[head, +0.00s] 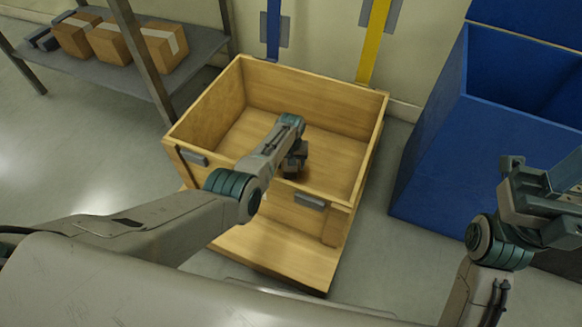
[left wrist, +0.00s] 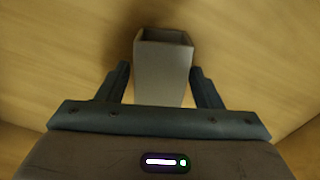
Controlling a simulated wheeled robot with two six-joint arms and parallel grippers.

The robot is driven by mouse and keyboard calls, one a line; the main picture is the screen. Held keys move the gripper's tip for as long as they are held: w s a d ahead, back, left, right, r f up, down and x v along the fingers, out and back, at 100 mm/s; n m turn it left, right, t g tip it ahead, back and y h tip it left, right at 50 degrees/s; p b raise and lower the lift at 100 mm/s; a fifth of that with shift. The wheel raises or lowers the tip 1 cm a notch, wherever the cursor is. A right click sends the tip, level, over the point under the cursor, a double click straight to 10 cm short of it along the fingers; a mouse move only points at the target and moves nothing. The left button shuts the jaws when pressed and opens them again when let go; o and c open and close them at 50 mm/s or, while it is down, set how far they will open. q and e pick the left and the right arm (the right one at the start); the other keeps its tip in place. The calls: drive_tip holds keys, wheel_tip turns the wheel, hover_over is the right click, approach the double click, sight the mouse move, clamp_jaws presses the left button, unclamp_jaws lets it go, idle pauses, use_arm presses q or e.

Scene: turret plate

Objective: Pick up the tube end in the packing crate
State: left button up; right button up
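The wooden packing crate (head: 340,95) stands open-topped at the centre of the head view. My left arm reaches over its front wall, and the left gripper (head: 297,172) is down inside. In the left wrist view, the tube end (left wrist: 161,75) is a grey, square, hollow piece over the crate's wooden floor. The left gripper's two fingers (left wrist: 162,88) are open, one on each side of it, with a narrow gap at each side. In the head view I cannot make out the tube end behind the gripper. My right gripper (head: 525,180) is raised at the right; its finger opening is unclear.
A blue bin (head: 430,170) stands right of the crate. A grey shelf (head: 125,78) with several cardboard boxes (head: 165,47) is at the upper left. A blue post and a yellow post (head: 375,40) rise behind the crate. The floor at left is clear.

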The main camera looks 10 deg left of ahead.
use_arm(q)
drive_tip(key=c, duration=1)
